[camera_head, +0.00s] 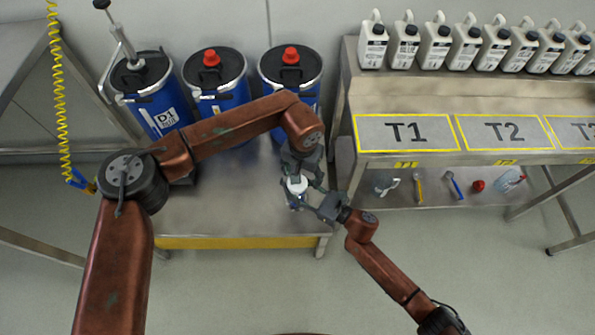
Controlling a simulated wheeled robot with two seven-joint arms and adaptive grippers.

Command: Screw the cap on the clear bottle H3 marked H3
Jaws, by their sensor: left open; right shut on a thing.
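A small bottle (294,203) is over the right end of the low steel bench, mostly hidden by my grippers. Its H3 mark cannot be read. A white round cap (297,184) shows at the bottle's top; I cannot tell how it is seated. My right gripper (305,202) comes in from the lower right and is shut on the bottle. My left gripper (300,178) points down from above, with its open fingers around or just beside the cap.
Blue drums (216,83) stand at the back of the low bench (215,215). To the right, a steel table has marked areas T1 (405,132) and T2 (503,132), with several white jugs (435,42) behind them. Tools lie on its lower shelf (430,200). The bench's left part is clear.

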